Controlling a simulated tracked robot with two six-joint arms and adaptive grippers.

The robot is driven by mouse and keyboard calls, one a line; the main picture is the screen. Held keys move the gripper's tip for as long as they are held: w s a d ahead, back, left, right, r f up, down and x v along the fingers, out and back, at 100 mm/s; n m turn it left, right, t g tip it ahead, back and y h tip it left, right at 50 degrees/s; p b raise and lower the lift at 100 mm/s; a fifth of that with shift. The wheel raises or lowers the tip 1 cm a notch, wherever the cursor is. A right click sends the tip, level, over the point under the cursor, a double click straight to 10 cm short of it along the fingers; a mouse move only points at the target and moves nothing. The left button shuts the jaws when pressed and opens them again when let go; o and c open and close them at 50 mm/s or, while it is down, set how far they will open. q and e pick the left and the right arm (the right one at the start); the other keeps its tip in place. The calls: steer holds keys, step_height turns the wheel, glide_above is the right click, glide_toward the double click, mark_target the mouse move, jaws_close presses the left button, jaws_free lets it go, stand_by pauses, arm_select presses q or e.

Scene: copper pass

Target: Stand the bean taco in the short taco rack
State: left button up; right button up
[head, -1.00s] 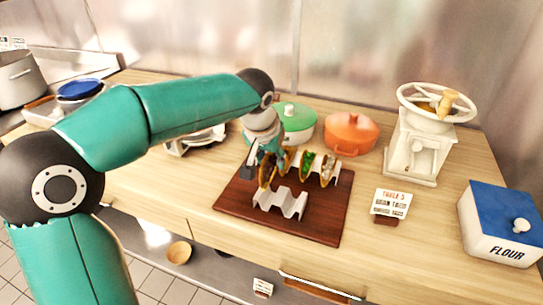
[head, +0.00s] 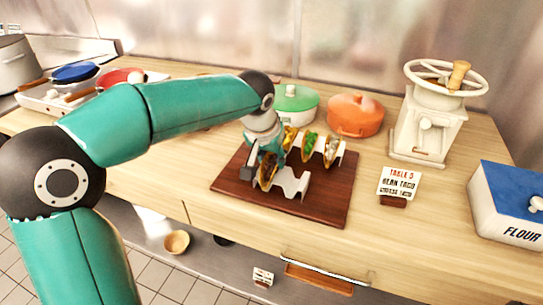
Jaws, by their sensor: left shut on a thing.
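My left gripper (head: 258,172) is shut on a dark-filled taco (head: 267,174), which looks like the bean taco. It holds the taco at the left end of the short white taco rack (head: 294,185). I cannot tell whether the taco touches the rack or sits in a slot. The short rack stands on a dark wooden board (head: 323,205). Behind it a longer rack holds several tacos, among them a green-filled one (head: 309,144) and a pale-filled one (head: 332,149). The gripper and arm hide part of that rack's left end. My right gripper is not in view.
A green pot (head: 297,103) and an orange pot (head: 355,115) stand behind the board. A white grinder (head: 425,128), an order card (head: 399,183) and a flour box (head: 508,208) stand to the right. The board's right part is bare.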

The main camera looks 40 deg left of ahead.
arm_select(q)
steer(key=shift+f, duration=0.3)
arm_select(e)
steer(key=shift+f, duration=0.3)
arm_select(q)
steer(key=o, duration=1.3)
steer(key=shift+c, duration=0.2)
steer(key=shift+r, duration=0.1)
steer(key=v, duration=1.1)
steer(key=shift+s+r, duration=0.25)
steer(key=shift+r, duration=0.05)
steer(key=shift+d, duration=0.1)
